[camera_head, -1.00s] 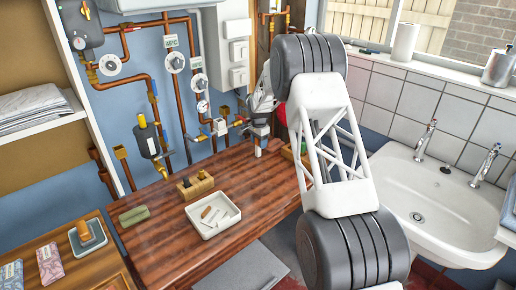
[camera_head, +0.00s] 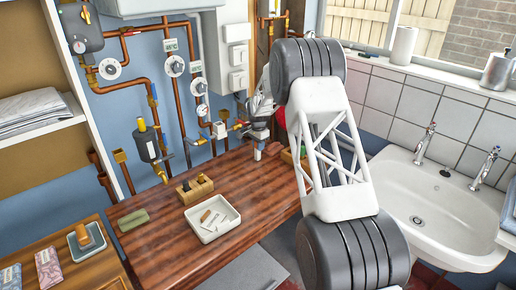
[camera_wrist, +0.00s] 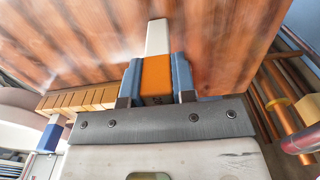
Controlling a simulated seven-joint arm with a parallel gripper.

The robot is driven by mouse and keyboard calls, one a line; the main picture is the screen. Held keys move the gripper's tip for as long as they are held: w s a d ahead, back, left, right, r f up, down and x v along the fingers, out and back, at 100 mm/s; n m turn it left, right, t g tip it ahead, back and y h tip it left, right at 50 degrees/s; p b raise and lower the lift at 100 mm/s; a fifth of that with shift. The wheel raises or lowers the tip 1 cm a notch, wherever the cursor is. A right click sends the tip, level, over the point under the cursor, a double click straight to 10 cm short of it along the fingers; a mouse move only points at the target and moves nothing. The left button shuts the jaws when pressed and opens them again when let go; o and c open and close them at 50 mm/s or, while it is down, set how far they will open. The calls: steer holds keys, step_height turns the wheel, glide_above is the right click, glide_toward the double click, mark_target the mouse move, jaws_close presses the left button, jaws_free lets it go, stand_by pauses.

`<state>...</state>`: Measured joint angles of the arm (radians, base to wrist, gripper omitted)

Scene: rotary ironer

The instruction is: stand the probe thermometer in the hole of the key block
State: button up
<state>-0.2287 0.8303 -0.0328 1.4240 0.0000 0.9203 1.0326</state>
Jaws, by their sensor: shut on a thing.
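My gripper (camera_wrist: 157,80) is shut on an orange thing with a long white end, which I take to be the probe thermometer (camera_wrist: 156,38). Its blue fingers press on both sides of the orange part. In the head view my gripper (camera_head: 259,141) is small, over the far right part of the wooden counter, with a pale piece below it. A small wooden block (camera_head: 196,188) with dark and green spots on top stands on the counter, left of my gripper and apart from it; I take it for the key block. Its hole is too small to make out.
A white tray (camera_head: 190,213) with small items lies in front of the block, and a green item (camera_head: 133,219) lies left. Copper pipes (camera_head: 186,90) run along the wall behind. In the wrist view a slotted wooden piece (camera_wrist: 80,101) is left of my fingers. A sink (camera_head: 440,200) is at right.

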steer(key=shift+r, duration=0.15)
steer(key=shift+r, duration=1.35)
steer(key=shift+s+r, duration=0.2)
steer(key=s+d, duration=0.1)
steer(key=s, duration=0.6)
steer(key=s+d+r, duration=0.1)
steer(key=s+d, duration=0.1)
steer(key=s, duration=0.6)
steer(key=shift+d+r, duration=0.25)
steer(key=shift+s, duration=0.1)
steer(key=d+r, duration=0.2)
steer(key=d, duration=1.1)
steer(key=shift+w+d, duration=0.3)
steer(key=shift+d, duration=0.05)
steer(key=shift+w, duration=0.15)
